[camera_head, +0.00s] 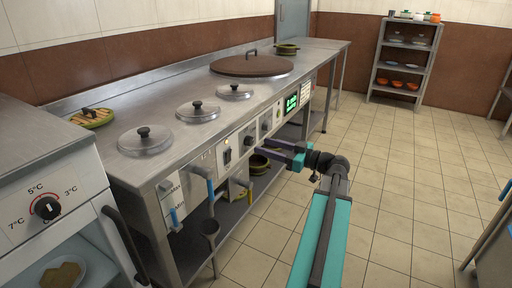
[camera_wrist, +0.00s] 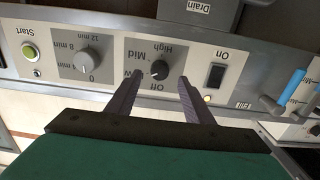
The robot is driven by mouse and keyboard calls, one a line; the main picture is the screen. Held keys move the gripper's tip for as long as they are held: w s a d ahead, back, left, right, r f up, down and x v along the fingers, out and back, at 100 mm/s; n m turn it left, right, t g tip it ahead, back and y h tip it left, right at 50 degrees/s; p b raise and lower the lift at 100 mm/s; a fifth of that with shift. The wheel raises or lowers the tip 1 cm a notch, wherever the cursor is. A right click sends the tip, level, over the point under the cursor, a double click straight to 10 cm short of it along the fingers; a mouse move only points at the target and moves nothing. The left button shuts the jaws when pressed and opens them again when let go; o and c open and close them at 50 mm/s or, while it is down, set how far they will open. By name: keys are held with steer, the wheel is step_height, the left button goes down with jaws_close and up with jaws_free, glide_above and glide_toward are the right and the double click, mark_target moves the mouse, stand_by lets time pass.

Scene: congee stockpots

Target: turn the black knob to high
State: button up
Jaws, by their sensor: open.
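The black knob (camera_wrist: 160,70) shows in the wrist view on a light panel, upside down in the picture, marked Off, Mid and High, with one label partly hidden by a finger. A small pale mark on the knob lies toward the lower left, away from High; its exact setting is hard to read. My gripper (camera_wrist: 161,77) is open, with one finger to each side of the knob; I cannot tell whether they touch it. In the head view my gripper (camera_head: 266,144) is at the counter's front panel, and the knob is small there (camera_head: 249,140).
A black switch (camera_wrist: 215,76) marked On and a grey timer knob (camera_wrist: 88,60) flank the knob. A blue-handled tap (camera_wrist: 290,82) sticks out nearby. Lidded pots (camera_head: 145,142) are set in the steel counter (camera_head: 180,150). A fridge dial (camera_head: 46,207) is at left.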

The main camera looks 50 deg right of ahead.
mark_target(252, 142)
steer(key=shift+b+x, duration=0.6)
steer(key=shift+x, duration=1.75)
steer(key=c, duration=1)
steer(key=shift+c, duration=0.2)
